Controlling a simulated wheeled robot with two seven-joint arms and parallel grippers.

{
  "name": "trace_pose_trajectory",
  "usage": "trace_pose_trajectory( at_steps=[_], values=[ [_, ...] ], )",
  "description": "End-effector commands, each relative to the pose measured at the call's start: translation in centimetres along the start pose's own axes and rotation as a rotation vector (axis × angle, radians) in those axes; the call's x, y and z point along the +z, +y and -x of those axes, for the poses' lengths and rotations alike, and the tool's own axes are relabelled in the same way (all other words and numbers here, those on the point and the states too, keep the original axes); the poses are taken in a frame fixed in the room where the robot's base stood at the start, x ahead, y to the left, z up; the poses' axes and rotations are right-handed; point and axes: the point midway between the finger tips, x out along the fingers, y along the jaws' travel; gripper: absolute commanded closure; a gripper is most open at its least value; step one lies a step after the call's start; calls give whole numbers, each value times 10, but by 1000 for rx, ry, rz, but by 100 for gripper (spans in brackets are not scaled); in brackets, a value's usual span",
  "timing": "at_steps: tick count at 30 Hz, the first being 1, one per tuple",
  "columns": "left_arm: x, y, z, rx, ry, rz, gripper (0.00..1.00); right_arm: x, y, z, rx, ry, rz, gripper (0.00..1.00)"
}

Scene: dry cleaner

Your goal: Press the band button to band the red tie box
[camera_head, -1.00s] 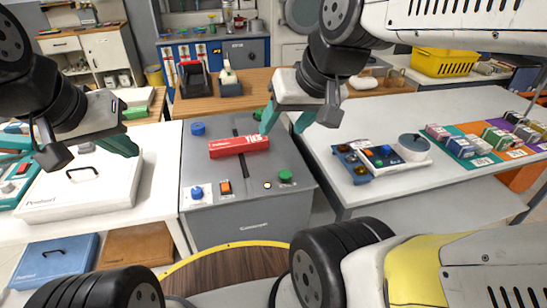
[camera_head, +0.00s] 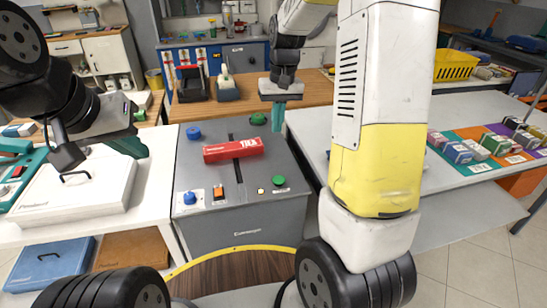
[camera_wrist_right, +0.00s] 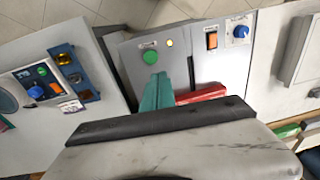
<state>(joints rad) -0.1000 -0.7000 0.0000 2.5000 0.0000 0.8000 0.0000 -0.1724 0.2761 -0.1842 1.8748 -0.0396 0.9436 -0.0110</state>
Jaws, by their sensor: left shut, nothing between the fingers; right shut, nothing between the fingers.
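The red tie box (camera_head: 233,150) lies across the dark slot on top of the grey machine (camera_head: 245,225); its end also shows in the right wrist view (camera_wrist_right: 201,94). Along the machine's front edge are a blue knob (camera_head: 190,198), an orange switch (camera_head: 219,192), a small light (camera_head: 261,191) and a green button (camera_head: 278,181). The button labels are too small to read. My right gripper (camera_head: 279,122) is shut and empty above the machine's right side, apart from the box. In the right wrist view its fingers (camera_wrist_right: 156,92) appear just below the green button (camera_wrist_right: 150,57). My left gripper (camera_head: 131,147) is shut and empty above the white case.
A white case (camera_head: 75,190) lies on the left table. Another blue knob (camera_head: 194,132) and green button (camera_head: 258,118) sit at the machine's back. My right arm hides part of the right table; a blue control panel (camera_wrist_right: 70,75) there shows in the wrist view.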

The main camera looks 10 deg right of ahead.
Motion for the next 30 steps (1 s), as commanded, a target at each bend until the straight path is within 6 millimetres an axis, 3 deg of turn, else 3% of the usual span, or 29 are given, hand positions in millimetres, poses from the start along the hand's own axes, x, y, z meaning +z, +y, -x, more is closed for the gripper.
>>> trace_pose_trajectory(
  at_steps=[3, 9, 25, 30],
  values=[
    [0, 0, 0, 0, 0, 0, 100, -17, 4, -31, 28, -57, 2, 100],
    [0, 0, 0, 0, 0, 0, 100, -32, 9, -61, 59, -107, 5, 100],
    [0, 0, 0, 0, 0, 0, 100, -35, 10, -71, 66, -119, 6, 100],
    [0, 0, 0, 0, 0, 0, 100, -32, 12, -91, 67, -122, 5, 100]
  ],
)
